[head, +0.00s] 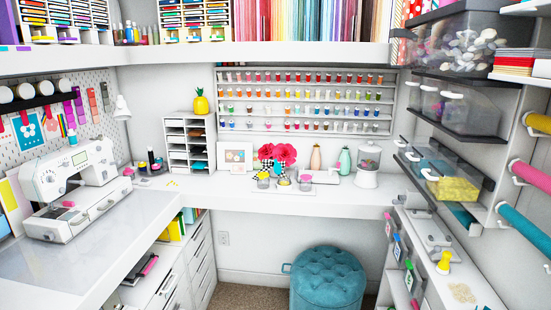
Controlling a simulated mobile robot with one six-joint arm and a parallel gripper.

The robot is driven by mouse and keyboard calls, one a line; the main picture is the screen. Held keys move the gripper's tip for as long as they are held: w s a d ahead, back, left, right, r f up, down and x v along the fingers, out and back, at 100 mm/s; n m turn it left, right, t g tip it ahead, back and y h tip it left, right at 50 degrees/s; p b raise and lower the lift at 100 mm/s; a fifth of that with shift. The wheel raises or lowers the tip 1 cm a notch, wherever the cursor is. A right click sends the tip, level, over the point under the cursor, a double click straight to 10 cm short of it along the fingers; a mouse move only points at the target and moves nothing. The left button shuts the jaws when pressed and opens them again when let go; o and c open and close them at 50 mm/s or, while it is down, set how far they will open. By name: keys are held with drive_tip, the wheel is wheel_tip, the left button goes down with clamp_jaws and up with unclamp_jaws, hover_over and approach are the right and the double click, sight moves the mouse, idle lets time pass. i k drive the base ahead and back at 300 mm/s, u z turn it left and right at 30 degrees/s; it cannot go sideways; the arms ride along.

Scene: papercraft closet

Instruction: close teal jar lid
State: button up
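Several small jars stand on the back counter (225,189), in front of red flowers (277,153) and black-and-white checked items. One has a yellow top (263,176) and one a pink top (306,178). A small teal patch (278,168) shows among them; it may be the teal jar, but it is too small to tell whether it has a lid or how the lid sits. A teal-green vase (345,161) stands to their right. My gripper is not in view.
A lidded glass jar (368,165) stands right of the vases. A teal tufted stool (328,280) sits on the floor below the counter. A sewing machine (75,185) is on the left counter. Wall shelves with bins and rolls line the right side.

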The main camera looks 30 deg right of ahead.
sight(277, 168)
drive_tip(key=z, duration=0.05)
drive_tip(key=i, duration=0.9)
drive_tip(key=u, duration=0.05)
